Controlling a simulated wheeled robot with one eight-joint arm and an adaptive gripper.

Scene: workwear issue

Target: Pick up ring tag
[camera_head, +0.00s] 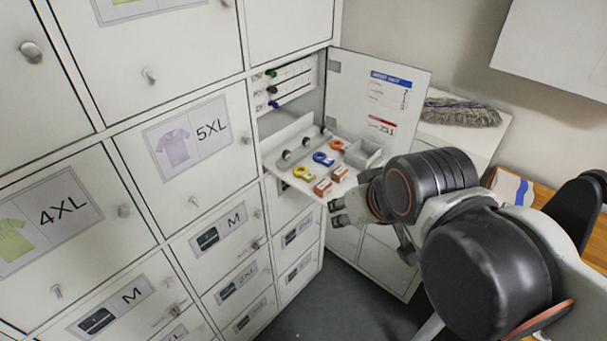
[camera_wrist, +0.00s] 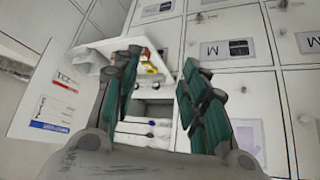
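Ring-shaped tags lie on a white pulled-out shelf (camera_head: 270,160) in the open cabinet bay: a yellow ring tag (camera_head: 302,172), a blue ring tag (camera_head: 323,159) and an orange ring tag (camera_head: 338,145). The task does not say which one is meant. My gripper (camera_head: 337,211) is just right of and near the shelf's front edge, apart from the tags. In the wrist view my gripper (camera_wrist: 160,64) has its two green-padded fingers wide apart with nothing held. A yellow ring tag (camera_wrist: 149,68) shows beyond the left finger, which hides part of the shelf.
Two small red boxes (camera_head: 323,187) lie in front of the tags. A grey open bin (camera_head: 363,153) stands at the shelf's right. The open cabinet door (camera_head: 375,105) rises behind it. Green, black and blue items (camera_head: 271,89) sit in the bay above. Closed lockers fill the left.

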